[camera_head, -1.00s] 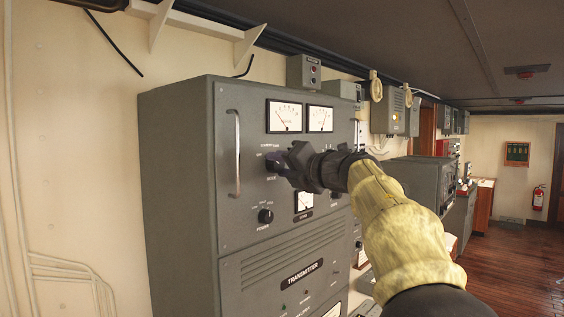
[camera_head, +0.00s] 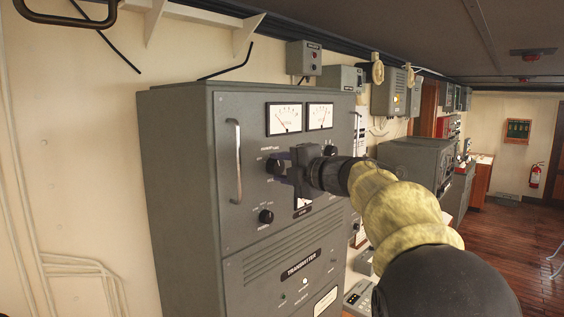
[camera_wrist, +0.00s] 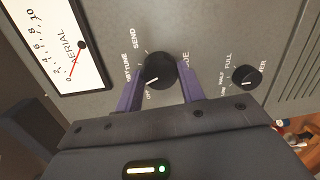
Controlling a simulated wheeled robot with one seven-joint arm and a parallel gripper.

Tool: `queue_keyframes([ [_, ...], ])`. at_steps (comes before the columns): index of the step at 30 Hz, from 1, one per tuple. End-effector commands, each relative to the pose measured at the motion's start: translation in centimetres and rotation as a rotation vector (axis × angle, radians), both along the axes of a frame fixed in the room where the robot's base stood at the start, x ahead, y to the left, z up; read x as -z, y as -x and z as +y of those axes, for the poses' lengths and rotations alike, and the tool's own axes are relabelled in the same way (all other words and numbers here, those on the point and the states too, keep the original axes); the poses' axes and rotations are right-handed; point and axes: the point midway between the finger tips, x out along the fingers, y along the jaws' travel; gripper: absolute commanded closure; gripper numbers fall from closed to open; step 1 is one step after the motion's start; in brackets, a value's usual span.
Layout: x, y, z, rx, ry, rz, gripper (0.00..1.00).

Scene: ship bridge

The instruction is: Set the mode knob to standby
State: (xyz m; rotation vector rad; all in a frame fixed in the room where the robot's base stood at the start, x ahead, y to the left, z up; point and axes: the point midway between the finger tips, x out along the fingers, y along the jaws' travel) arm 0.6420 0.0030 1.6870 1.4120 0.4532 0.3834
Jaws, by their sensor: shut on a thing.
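The mode knob (camera_wrist: 160,71) is a round black knob with a white pointer line, on the grey transmitter panel (camera_head: 240,260). In the wrist view my gripper (camera_wrist: 160,88) has one purple finger on each side of the knob, shut on it. The pointer line slants to the picture's lower left, towards the "OFF" mark; "TUNE" and "SEND" labels stand further up on the left. Part of the "MODE" lettering is hidden by the right finger. In the head view my gripper (camera_head: 288,172) is against the panel and covers most of the knob.
A smaller power knob (camera_wrist: 247,77) is right of the mode knob in the wrist view. An aerial meter (camera_wrist: 62,45) is at the left. In the head view a vertical metal handle (camera_head: 235,160) stands out left of my gripper.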

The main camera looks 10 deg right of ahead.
Motion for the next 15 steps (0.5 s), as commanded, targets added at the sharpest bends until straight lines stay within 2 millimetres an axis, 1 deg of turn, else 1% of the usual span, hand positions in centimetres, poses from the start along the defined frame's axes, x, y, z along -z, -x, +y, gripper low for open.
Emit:
queue_keyframes([
  [11,0.22,-0.05,-0.07,0.002,-0.004,0.007,0.84],
  [12,0.22,-0.05,-0.06,0.002,-0.004,0.007,0.56],
  [14,0.20,-0.05,-0.06,0.002,-0.004,0.007,0.44],
  [15,0.18,-0.05,-0.06,0.001,-0.004,0.006,0.40],
])
